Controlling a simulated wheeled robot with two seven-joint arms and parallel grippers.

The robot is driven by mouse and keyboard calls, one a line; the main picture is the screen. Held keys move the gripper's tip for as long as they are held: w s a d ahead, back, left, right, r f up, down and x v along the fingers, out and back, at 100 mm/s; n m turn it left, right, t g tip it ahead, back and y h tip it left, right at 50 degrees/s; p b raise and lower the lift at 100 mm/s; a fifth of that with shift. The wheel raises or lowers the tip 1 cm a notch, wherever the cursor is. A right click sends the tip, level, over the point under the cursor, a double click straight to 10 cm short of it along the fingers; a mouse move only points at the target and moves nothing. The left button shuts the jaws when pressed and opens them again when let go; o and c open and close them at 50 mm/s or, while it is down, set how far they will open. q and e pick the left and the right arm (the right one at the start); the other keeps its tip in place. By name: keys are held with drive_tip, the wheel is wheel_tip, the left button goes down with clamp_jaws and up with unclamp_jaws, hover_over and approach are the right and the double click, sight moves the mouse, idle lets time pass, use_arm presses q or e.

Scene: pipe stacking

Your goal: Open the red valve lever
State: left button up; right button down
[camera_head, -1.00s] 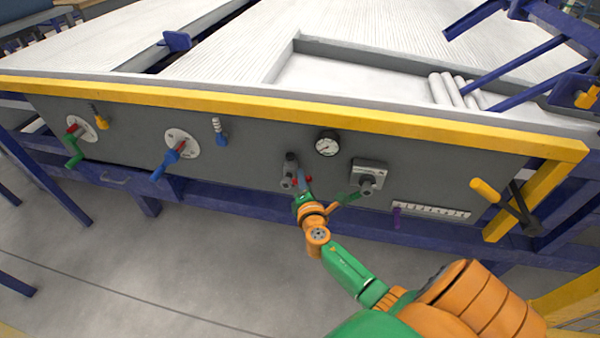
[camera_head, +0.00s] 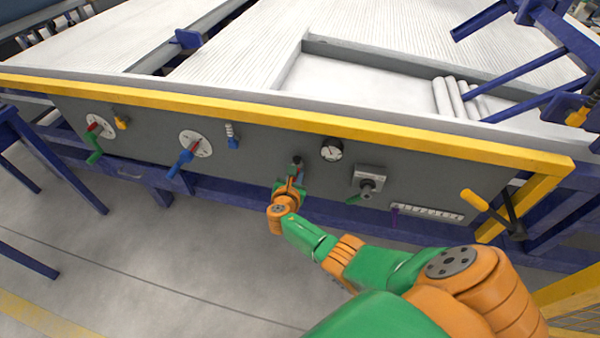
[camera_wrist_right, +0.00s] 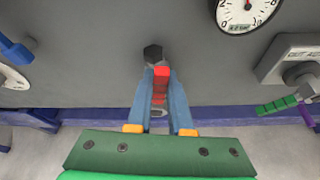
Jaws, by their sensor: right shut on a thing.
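The red valve lever (camera_wrist_right: 160,80) shows in the right wrist view, between the two blue fingers of my right gripper (camera_wrist_right: 162,98), which is shut on it. The lever lies under a dark hexagonal knob (camera_wrist_right: 153,53) on the grey panel. In the head view my right gripper (camera_head: 300,178) is at the panel, below the dark valve fitting (camera_head: 297,161), and my wrist hides most of the lever. My left gripper is not in view.
A pressure gauge (camera_head: 331,149) and a square fitting with a green lever (camera_head: 369,181) are to the right. A blue-handled dial (camera_head: 195,143) and a green-handled dial (camera_head: 100,126) are to the left. A yellow rail (camera_head: 260,113) runs above.

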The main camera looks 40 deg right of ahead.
drive_tip(key=shift+w+a+n+g+h+b, duration=0.3)
drive_tip(key=shift+w+a+n+g, duration=0.1)
drive_tip(key=shift+n, duration=0.3)
drive_tip(key=c, duration=0.8)
unclamp_jaws()
drive_tip(key=shift+r, duration=0.1)
drive_tip(key=p+v, duration=0.4)
drive_tip(key=v, duration=0.3)
drive_tip(key=shift+p, duration=0.4)
